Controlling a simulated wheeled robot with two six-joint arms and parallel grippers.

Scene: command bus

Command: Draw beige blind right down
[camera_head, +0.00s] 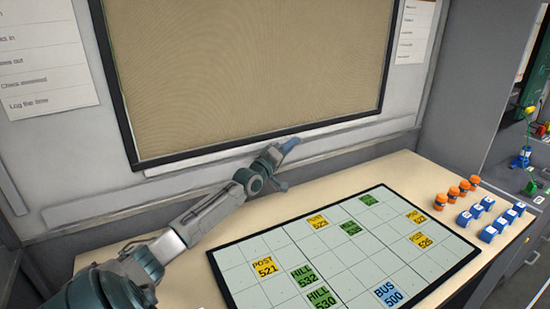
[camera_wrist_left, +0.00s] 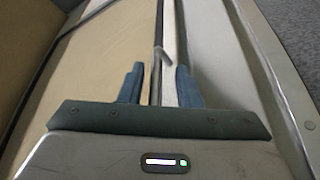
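The beige blind (camera_head: 250,75) fills the black window frame in the head view, from the top edge of the picture down to the frame's lower bar. No bare glass shows. The beige surface (camera_wrist_left: 105,65) lies to the left there, and a dark strip runs through the gap. A small grey tab-like piece (camera_wrist_left: 165,58) shows just beyond the fingertips; I cannot tell whether they touch it. My right gripper is not in view.
A pale desk (camera_head: 340,190) lies below the window, with a gridded board (camera_head: 345,250) of coloured tags on it. Orange pieces (camera_head: 453,193) and blue blocks (camera_head: 489,232) stand at its right. Paper lists (camera_head: 42,62) hang beside the window.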

